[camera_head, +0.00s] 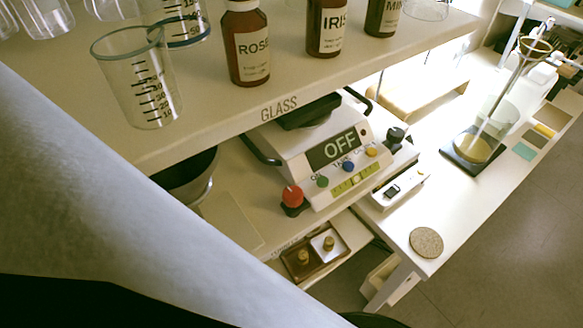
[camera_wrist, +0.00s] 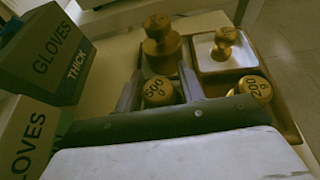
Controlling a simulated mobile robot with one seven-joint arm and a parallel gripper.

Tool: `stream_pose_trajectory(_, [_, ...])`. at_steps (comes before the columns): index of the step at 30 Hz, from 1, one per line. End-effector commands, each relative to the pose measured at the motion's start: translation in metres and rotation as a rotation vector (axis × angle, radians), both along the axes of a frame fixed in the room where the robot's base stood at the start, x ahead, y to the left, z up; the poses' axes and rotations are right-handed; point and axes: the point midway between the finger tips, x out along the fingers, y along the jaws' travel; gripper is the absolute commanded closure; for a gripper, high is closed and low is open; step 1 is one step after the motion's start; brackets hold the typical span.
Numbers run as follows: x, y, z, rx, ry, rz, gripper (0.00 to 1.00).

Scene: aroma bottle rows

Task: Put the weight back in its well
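A smaller brass weight (camera_wrist: 226,44) stands in the right, white-lined part. Nearer me are round brass faces marked 500 g (camera_wrist: 158,92) and 200 g (camera_wrist: 256,89); I cannot tell what carries them. My gripper (camera_wrist: 161,80) is open, its fingers apart on either side of the 500 g face. In the head view the tray (camera_head: 288,279) shows small on the lower shelf, with two brass knobs; my gripper is hidden there.
Glove boxes (camera_wrist: 48,58) stand close on the left in the wrist view. In the head view, a balance (camera_head: 300,150) reading OFF, with a red knob (camera_head: 292,196), stands above the tray. A round disc (camera_head: 426,242) lies on the right-hand bench. Bottles and beakers line the top shelf.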

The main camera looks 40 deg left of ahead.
Motion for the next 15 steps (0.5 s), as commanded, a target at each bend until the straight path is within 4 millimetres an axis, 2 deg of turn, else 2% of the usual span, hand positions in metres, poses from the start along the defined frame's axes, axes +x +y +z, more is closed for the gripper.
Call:
stream_pose_trajectory(12, [-0.001,0.0,0.003,0.003,-0.001,0.0,0.52])
stream_pose_trajectory(15, [-0.011,0.005,0.007,0.003,-0.002,0.002,0.52])
